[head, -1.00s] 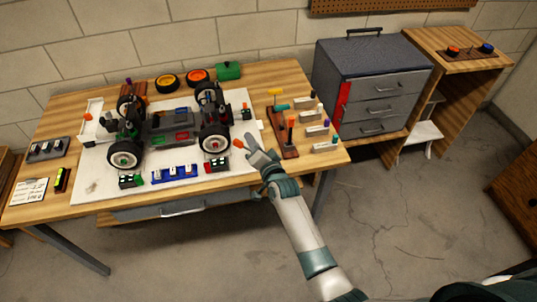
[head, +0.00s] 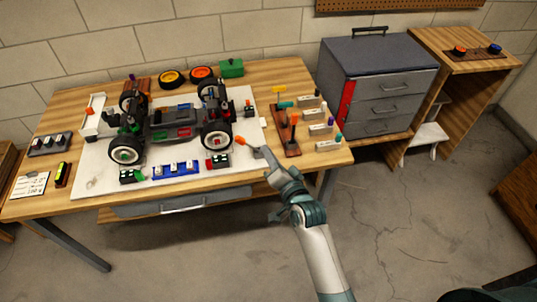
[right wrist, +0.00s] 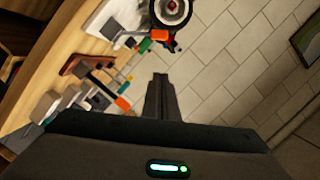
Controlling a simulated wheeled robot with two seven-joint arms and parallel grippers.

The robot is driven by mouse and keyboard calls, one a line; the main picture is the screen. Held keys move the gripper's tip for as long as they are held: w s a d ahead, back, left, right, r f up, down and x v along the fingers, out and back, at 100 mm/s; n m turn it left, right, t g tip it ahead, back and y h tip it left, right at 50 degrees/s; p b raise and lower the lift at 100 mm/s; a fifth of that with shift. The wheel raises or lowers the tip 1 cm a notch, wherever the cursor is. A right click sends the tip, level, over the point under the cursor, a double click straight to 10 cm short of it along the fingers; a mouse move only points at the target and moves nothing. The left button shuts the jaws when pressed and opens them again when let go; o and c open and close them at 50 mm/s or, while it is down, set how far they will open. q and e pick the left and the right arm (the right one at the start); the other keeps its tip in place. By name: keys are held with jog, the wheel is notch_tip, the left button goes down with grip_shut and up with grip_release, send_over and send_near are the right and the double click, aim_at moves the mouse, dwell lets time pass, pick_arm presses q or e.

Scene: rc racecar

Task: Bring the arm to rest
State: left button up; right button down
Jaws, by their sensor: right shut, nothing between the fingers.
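My right gripper (head: 259,153) is shut and empty above the front right part of the table, to the right of the car's near right wheel (head: 216,138). In the right wrist view its closed fingers (right wrist: 160,97) point forward with nothing between them. The racecar (head: 170,126) stands on a white mat (head: 95,183) on the wooden table. An orange-tipped piece (head: 240,141) shows just left of my fingertips; I cannot tell how far apart they are. My left gripper is out of view.
A tool rack (head: 285,132) and small blocks stand right of my gripper. A blue tray (head: 175,170) lies at the mat's front. A drawer cabinet (head: 376,85) and a wooden shelf (head: 462,66) stand at the right. The floor in front is clear.

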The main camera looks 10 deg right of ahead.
jog(key=shift+f, duration=0.1)
dwell(0.4)
jog(key=s+d+f+n+g+b, duration=0.1)
jog(key=s+f+n+g, duration=0.15)
jog(key=s+f, duration=0.7)
jog(key=s+d+f+n+g+h, duration=0.1)
jog(key=s+d+f+g, duration=0.15)
jog(key=f, duration=1.45)
jog(key=s+f+n+g+b, duration=0.1)
jog(key=s+f+n+g, duration=0.15)
jog(key=s+f, duration=0.7)
jog(key=s+d+f+n+g+h, duration=0.1)
jog(key=s+d+f+g, duration=0.1)
jog(key=s+d+f, duration=0.2)
jog(key=s+d+f+n+g, duration=0.2)
jog(key=s+f, duration=0.9)
jog(key=s, duration=0.8)
jog(key=s+d+f+n+g+h+b, duration=0.1)
jog(key=s+d+f+g, duration=0.2)
jog(key=s+d+f, duration=0.3)
jog(key=s+f, duration=0.2)
jog(key=s, duration=0.3)
jog(key=shift+s+n+h, duration=0.2)
jog(key=shift+n+h, duration=0.1)
jog(key=shift+n, duration=0.1)
